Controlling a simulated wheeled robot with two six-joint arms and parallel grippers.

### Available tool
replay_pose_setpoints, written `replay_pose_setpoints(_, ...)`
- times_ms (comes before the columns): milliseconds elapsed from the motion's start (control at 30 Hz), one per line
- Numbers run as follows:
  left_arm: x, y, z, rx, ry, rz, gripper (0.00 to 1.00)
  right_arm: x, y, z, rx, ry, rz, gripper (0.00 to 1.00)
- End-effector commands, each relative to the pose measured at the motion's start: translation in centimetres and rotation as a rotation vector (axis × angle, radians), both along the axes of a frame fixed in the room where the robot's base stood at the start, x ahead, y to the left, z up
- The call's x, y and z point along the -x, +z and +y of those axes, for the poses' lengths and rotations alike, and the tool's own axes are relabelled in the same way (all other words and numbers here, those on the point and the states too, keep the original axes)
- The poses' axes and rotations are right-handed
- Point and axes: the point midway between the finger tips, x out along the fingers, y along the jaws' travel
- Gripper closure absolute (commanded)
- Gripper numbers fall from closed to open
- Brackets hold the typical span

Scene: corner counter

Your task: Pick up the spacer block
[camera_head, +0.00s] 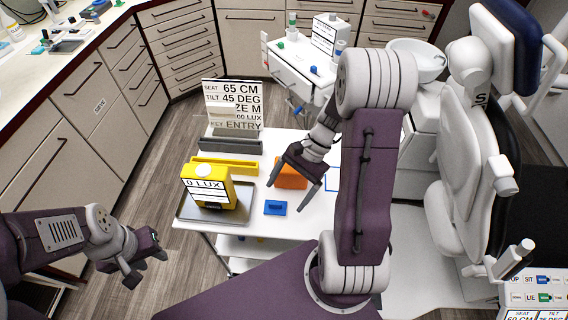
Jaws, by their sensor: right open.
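No label shows which piece is the spacer block. An orange block (291,171) lies on the white cart top, partly hidden behind my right gripper (287,198). A small blue piece (275,208) lies nearer the cart's front edge. My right gripper is open and points down, its fingers in front of the orange block and just above the blue piece. I cannot tell whether it touches either one; nothing is seen held. My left gripper (147,269) is at the lower left, away from the cart, with its fingers apart and empty.
On the white cart (245,222) stand a metal tray (183,213) with a yellow box (208,188), a yellow bar (222,166), a grey bar (231,145) and a sign (233,104). A dental chair (468,175) is at right. Counters line the left and back.

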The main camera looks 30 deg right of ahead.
Motion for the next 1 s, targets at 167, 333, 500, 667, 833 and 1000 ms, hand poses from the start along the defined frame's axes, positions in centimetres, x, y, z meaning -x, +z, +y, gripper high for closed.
replay_pose_setpoints(167, 0.0, -2.0, 0.0, 0.000, 0.000, 0.000, 0.64, -6.7, 0.2, -6.5, -0.503, -0.645, 0.109, 0.11)
replay_pose_setpoints(333, 0.0, -2.5, 0.0, 0.000, 0.000, 0.000, 0.64, -5.9, -1.4, -11.8, -0.627, -0.863, 0.107, 0.11)
replay_pose_setpoints(500, 0.0, -2.5, 0.0, 0.000, 0.000, 0.000, 0.64, -5.4, -1.9, -12.8, -0.639, -0.900, 0.105, 0.11)
replay_pose_setpoints(667, 0.0, -2.4, 0.0, 0.000, 0.000, 0.000, 0.64, -6.1, -2.3, -11.6, -0.640, -0.894, 0.107, 0.11)
replay_pose_setpoints(833, 0.0, -2.3, 0.0, 0.000, 0.000, 0.000, 0.64, -7.2, -3.3, -9.7, -0.638, -0.895, 0.106, 0.11)
replay_pose_setpoints(1000, 0.0, -2.2, 0.0, 0.000, 0.000, 0.000, 0.64, -8.0, -3.7, -8.5, -0.637, -0.894, 0.108, 0.11)
